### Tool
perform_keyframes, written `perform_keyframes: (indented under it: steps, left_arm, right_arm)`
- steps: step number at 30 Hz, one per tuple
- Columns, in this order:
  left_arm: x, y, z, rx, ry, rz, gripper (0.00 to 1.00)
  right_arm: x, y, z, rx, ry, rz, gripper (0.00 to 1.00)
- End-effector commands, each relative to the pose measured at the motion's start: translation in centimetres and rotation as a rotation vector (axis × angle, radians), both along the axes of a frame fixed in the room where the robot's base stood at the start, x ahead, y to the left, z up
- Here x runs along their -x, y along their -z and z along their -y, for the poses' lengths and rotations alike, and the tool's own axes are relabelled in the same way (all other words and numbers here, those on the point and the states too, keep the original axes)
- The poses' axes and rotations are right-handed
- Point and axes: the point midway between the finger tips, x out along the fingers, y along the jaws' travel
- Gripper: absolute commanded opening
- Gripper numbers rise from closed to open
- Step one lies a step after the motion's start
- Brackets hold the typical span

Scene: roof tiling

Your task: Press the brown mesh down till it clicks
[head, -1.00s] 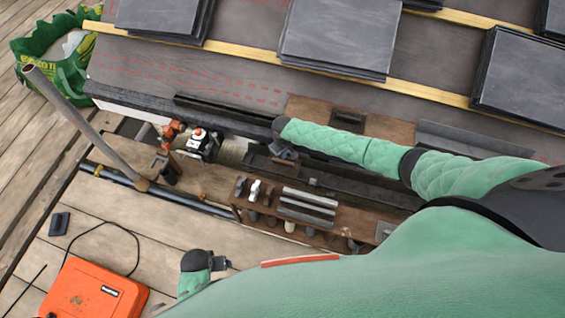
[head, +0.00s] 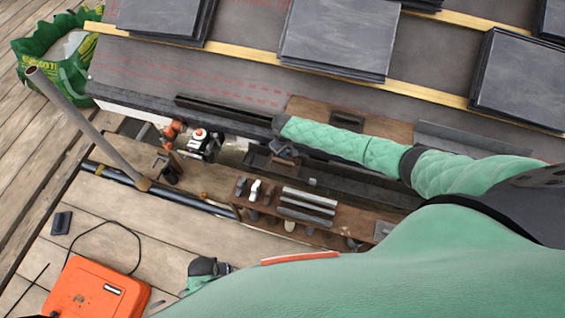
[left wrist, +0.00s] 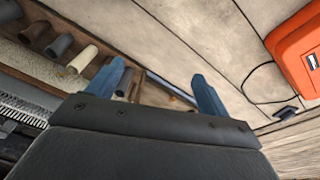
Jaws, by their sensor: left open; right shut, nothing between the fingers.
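My right gripper (head: 282,153) is shut and empty. It points down over the dark gutter (head: 370,186) along the roof's lower edge. A small brown strip (head: 256,161) lies in the gutter just left of it; it may be the brown mesh, but its weave is too small to make out. I cannot tell whether the gripper touches it. My left gripper (head: 224,268) is low at the picture's bottom, away from the gutter. In the left wrist view its two blue fingers (left wrist: 163,85) are apart with nothing between them.
A wooden tool shelf (head: 225,184) with several tools and grey metal strips (head: 306,208) runs in front of the gutter. A red-and-white tool (head: 200,140) stands left of my right gripper. A grey pole (head: 85,125) rises at left. An orange case (head: 95,290) lies on the planks.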

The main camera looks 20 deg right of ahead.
Motion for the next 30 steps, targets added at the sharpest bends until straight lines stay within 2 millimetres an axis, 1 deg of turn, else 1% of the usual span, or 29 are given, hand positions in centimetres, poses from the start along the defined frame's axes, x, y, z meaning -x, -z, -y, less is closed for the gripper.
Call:
perform_keyframes:
  steps: [22,30]
  left_arm:
    - [1.5,4.4,-1.0,-0.011,0.001,0.003,0.79]
    - [1.7,6.1,-1.4,-0.015,0.003,0.013,0.79]
  right_arm:
    - [0.0,-1.6,0.0,0.000,0.000,0.000,0.00]
    - [0.0,-2.5,0.0,0.000,0.000,0.000,0.00]
